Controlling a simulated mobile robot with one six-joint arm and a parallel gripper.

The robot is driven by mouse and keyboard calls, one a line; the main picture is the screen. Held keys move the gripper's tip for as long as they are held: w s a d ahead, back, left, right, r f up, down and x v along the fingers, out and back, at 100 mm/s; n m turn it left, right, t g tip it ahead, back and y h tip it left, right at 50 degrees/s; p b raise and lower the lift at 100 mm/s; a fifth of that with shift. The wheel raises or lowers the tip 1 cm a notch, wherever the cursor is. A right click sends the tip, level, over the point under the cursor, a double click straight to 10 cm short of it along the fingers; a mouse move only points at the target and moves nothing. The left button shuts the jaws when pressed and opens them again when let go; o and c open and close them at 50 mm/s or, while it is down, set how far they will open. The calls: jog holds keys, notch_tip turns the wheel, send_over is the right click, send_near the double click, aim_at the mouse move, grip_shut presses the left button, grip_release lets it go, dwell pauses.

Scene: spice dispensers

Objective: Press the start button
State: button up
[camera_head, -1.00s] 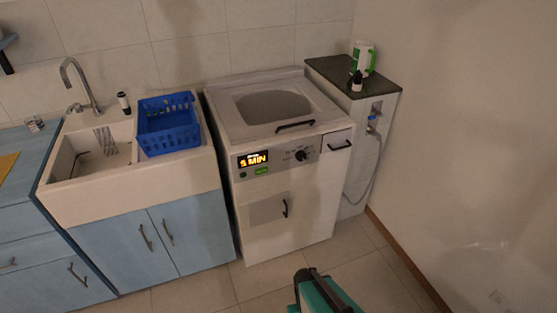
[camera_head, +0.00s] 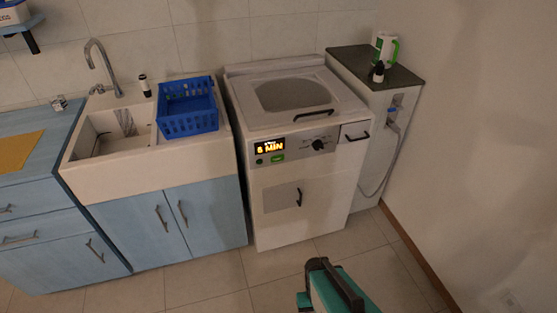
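A white washing machine (camera_head: 322,190) stands in the middle against the tiled wall. Its front panel has a lit display (camera_head: 270,147) that seems to read 6 MIN. Below the display sit a small green button (camera_head: 277,158) and a dark round button (camera_head: 260,161); any label on them is too small to read. A black dial (camera_head: 318,144) is to their right. A teal and black part of my own arm shows at the bottom edge, on the floor side of the machine and well apart from it. My gripper's fingertips do not show.
A sink cabinet (camera_head: 155,222) with a blue basket (camera_head: 188,108) stands left of the machine. A narrow dark-topped counter (camera_head: 357,60) holding a green and white container (camera_head: 386,48) is at right. The tiled floor (camera_head: 210,290) before the machine is clear.

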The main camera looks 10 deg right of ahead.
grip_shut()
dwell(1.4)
